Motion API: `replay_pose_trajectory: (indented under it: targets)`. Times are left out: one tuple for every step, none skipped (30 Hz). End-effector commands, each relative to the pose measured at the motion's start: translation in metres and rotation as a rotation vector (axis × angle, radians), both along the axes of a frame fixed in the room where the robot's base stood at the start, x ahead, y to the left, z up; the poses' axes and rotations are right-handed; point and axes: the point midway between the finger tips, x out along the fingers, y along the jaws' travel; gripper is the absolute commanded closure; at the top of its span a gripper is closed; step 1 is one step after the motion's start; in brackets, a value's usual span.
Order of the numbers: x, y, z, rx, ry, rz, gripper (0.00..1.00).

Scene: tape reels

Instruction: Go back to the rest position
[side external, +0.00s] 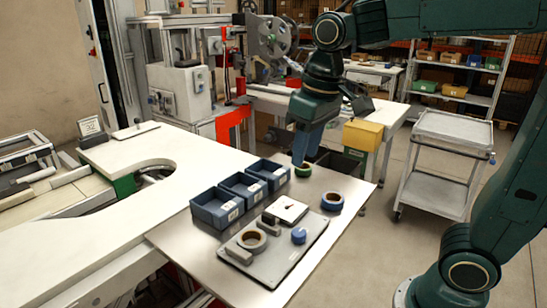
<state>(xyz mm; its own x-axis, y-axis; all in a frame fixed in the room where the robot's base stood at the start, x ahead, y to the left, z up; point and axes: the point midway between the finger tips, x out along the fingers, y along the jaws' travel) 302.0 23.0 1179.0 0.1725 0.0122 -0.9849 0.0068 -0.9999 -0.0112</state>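My gripper (303,161) points down at the back of the metal table (170,240). Its tip is at a green tape reel (304,171), just right of the blue bins. The fingers are small and partly hidden, so I cannot tell whether they are open, shut or touching the reel. A blue tape reel (332,202) lies on the table near the right edge. A tan tape reel (252,238) lies on a grey tray (285,262) at the front.
Three blue bins, the left (215,212), the middle (243,190) and the right (268,175), stand in a row. A grey cart (445,160) stands at the right.

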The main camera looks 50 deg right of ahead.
Motion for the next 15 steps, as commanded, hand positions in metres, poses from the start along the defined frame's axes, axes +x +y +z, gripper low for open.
replay_pose_trajectory:
  targets:
    - [-0.011, -0.003, 0.001, 0.001, -0.023, -0.001, 0.64]
    - [-0.016, -0.004, 0.001, 0.001, -0.037, -0.001, 0.64]
    - [-0.023, -0.005, 0.001, 0.002, -0.054, -0.001, 0.64]
    - [-0.029, -0.007, 0.000, 0.002, -0.066, -0.003, 0.64]
    - [-0.034, -0.008, 0.000, 0.002, -0.079, -0.003, 0.64]
    - [-0.041, -0.009, -0.001, 0.002, -0.096, -0.003, 0.64]
    - [-0.046, -0.010, -0.002, 0.002, -0.109, -0.003, 0.64]
    - [-0.051, -0.011, -0.003, 0.001, -0.123, -0.004, 0.64]
    - [-0.058, -0.013, -0.004, 0.001, -0.139, -0.005, 0.64]
    - [-0.063, -0.013, -0.006, 0.002, -0.152, -0.005, 0.64]
    - [-0.068, -0.014, -0.007, 0.001, -0.165, -0.005, 0.64]
    - [-0.075, -0.016, -0.009, 0.000, -0.182, -0.005, 0.64]
    - [-0.080, -0.017, -0.011, -0.001, -0.196, -0.006, 0.64]
    - [-0.085, -0.017, -0.013, -0.001, -0.207, -0.006, 0.64]
    - [-0.091, -0.018, -0.016, -0.003, -0.223, -0.006, 0.64]
